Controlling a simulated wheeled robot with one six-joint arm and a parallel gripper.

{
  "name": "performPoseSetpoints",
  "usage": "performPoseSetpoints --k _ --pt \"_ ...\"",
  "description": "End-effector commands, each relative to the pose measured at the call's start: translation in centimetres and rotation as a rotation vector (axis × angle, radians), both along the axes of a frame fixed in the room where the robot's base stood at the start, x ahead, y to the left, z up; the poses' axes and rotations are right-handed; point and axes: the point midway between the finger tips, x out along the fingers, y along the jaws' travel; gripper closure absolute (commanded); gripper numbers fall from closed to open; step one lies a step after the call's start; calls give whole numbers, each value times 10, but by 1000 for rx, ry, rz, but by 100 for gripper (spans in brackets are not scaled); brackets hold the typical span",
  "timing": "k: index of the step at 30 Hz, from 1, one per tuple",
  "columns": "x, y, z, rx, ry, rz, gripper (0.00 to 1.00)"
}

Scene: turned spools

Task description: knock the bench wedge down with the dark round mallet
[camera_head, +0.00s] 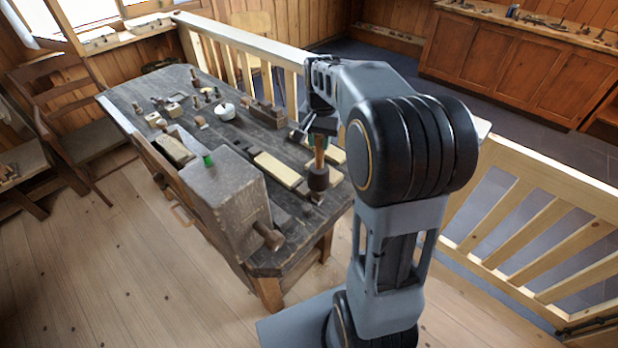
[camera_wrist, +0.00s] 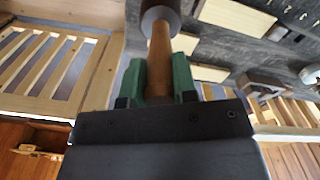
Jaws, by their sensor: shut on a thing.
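My gripper (camera_head: 320,128) is shut on the wooden handle of the dark round mallet (camera_head: 318,178). The mallet hangs nearly upright with its head down, over the right part of the bench; I cannot tell whether the head touches anything. In the wrist view the green fingers of my gripper (camera_wrist: 161,80) are on either side of the handle, and the mallet (camera_wrist: 160,14) has its head at the top edge. A small green piece (camera_head: 208,160), likely the bench wedge, stands up from the top of a big grey block (camera_head: 225,190), left of the mallet and apart from it.
The dark bench (camera_head: 130,97) carries several blocks, small turned pieces, a white pot (camera_head: 225,111) and a plane (camera_head: 267,113). A pale board (camera_head: 278,169) lies between the grey block and mallet. A wooden railing (camera_head: 545,215) runs behind the bench. A chair (camera_head: 75,120) stands left.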

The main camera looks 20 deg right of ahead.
Motion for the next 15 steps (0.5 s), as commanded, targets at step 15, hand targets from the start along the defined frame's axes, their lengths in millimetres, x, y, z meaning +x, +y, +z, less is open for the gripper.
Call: performPoseSetpoints --k 15 --pt "0 0 -36 0 0 0 100"
